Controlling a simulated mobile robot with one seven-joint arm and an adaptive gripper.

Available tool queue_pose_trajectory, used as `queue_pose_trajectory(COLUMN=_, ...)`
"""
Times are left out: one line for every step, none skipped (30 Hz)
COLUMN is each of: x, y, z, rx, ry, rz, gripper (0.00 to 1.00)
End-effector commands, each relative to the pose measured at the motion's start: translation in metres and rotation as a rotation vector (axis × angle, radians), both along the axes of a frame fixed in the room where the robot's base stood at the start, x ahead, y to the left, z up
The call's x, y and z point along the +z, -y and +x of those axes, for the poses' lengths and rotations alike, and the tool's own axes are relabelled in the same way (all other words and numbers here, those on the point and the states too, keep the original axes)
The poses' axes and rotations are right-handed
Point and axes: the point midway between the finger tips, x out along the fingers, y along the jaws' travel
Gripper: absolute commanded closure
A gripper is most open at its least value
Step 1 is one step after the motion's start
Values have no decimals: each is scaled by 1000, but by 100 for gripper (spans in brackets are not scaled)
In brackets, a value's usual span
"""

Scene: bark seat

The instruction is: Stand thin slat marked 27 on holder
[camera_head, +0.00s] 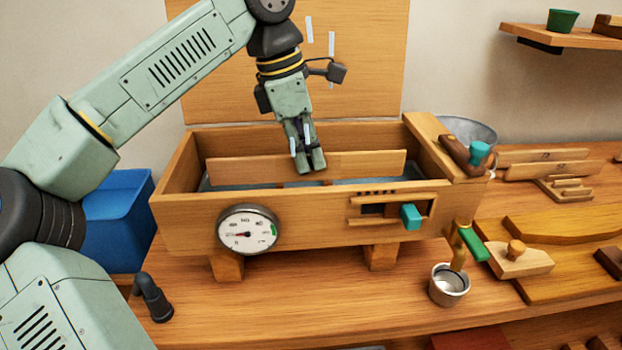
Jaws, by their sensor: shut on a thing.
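My gripper (312,168) points down into the open wooden trough and is shut on a long thin slat (368,164). The slat lies lengthwise inside the trough, on edge, its top above the front wall. No number shows on it, and its lower edge is hidden by the front wall. At the right, thin slats (545,170) with small dark marks, too small to read, stand on edge by a light wooden stepped piece (566,190), which may be the holder.
The wooden trough (280,212) has a dial (248,230) and a teal-knobbed slide (410,216) on its front. A brown tool with a teal knob (478,152) sits on its right end. A metal cup (449,285), a blue bin (118,220) and flat boards (565,235) surround it.

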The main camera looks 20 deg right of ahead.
Motion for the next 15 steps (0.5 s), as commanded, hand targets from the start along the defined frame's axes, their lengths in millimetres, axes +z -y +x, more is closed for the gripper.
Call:
queue_pose_trajectory(x=7, y=0, z=0, rx=0, ry=0, rz=0, gripper=100)
queue_pose_trajectory(x=10, y=0, z=0, rx=0, ry=0, rz=0, gripper=100)
queue_pose_trajectory(x=12, y=0, z=0, rx=0, ry=0, rz=0, gripper=100)
queue_pose_trajectory(x=14, y=0, z=0, rx=0, ry=0, rz=0, gripper=100)
queue_pose_trajectory(x=15, y=0, z=0, rx=0, ry=1, rz=-1, gripper=100)
queue_pose_trajectory(x=18, y=0, z=0, rx=0, ry=1, rz=-1, gripper=100)
queue_pose_trajectory(x=20, y=0, z=0, rx=0, ry=1, rz=-1, gripper=100)
queue_pose_trajectory(x=22, y=0, z=0, rx=0, ry=1, rz=-1, gripper=100)
queue_pose_trajectory(x=25, y=0, z=0, rx=0, ry=1, rz=-1, gripper=100)
queue_pose_trajectory(x=27, y=1, z=0, rx=-1, ry=1, rz=-1, gripper=100)
queue_pose_trajectory(x=29, y=1, z=0, rx=-1, ry=1, rz=-1, gripper=100)
queue_pose_trajectory(x=32, y=1, z=0, rx=-1, ry=1, rz=-1, gripper=100)
queue_pose_trajectory(x=34, y=1, z=0, rx=-1, ry=1, rz=-1, gripper=100)
queue_pose_trajectory(x=36, y=1, z=0, rx=-1, ry=1, rz=-1, gripper=100)
queue_pose_trajectory(x=38, y=1, z=0, rx=-1, ry=1, rz=-1, gripper=100)
